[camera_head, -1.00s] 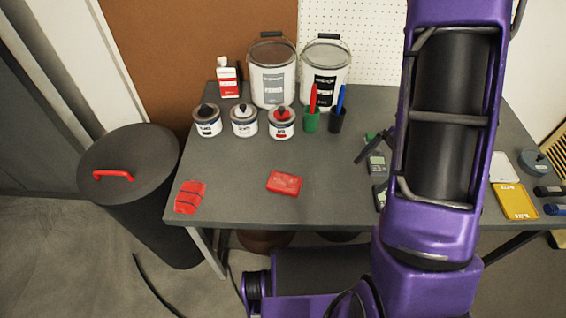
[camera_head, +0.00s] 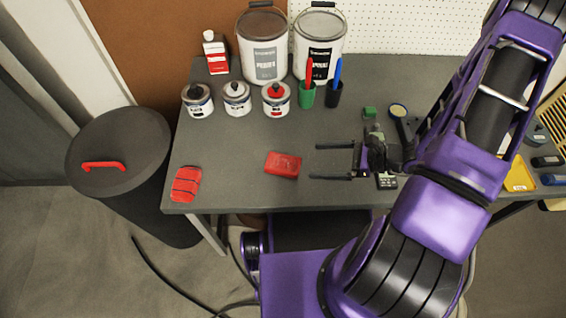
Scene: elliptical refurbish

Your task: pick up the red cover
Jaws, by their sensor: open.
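A flat red rectangular piece (camera_head: 283,165), which looks like the red cover, lies on the grey table (camera_head: 232,185) left of my gripper. A second red piece with black stripes (camera_head: 186,184) lies at the table's front left corner. I cannot tell for certain which of the two is the cover. My gripper (camera_head: 314,162) is open and empty. Its two dark fingers point left, and their tips are just right of the flat red piece, apart from it in the picture. The fingers' height above the table is hard to tell.
Several paint cans, including a white pail (camera_head: 263,48), and a green cup (camera_head: 306,95) with a red marker stand along the back. A green block (camera_head: 369,113) and a magnifier-like tool (camera_head: 401,122) lie near my gripper. A dark bin (camera_head: 118,150) stands left of the table.

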